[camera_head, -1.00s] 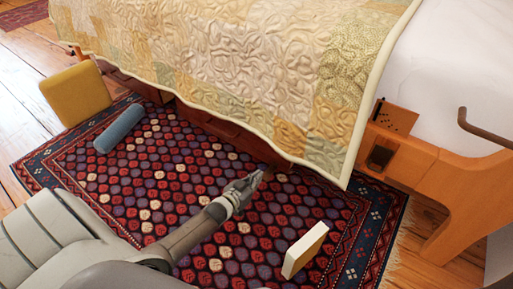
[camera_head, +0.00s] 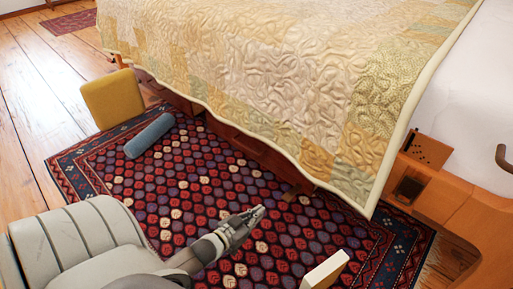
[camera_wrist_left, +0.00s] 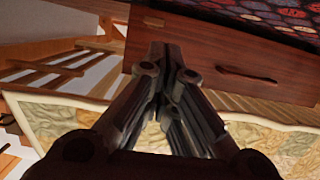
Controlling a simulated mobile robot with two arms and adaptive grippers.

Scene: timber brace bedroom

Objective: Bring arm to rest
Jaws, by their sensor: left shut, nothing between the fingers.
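My left gripper (camera_head: 258,213) reaches in from the lower left in the head view, above the patterned rug (camera_head: 150,203). It is shut and empty, its fingers pointing toward the bed's side. In the left wrist view the closed fingers (camera_wrist_left: 172,62) stand in front of a wooden drawer front (camera_wrist_left: 255,75), which hangs upside down in that picture. My right gripper is not in view.
The bed with its quilt (camera_head: 290,65) fills the back. A blue bolster (camera_head: 149,136) and a yellow cushion (camera_head: 113,98) lie at the left. A cream block (camera_head: 325,271) stands at the bottom right. Rug around the gripper is bare.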

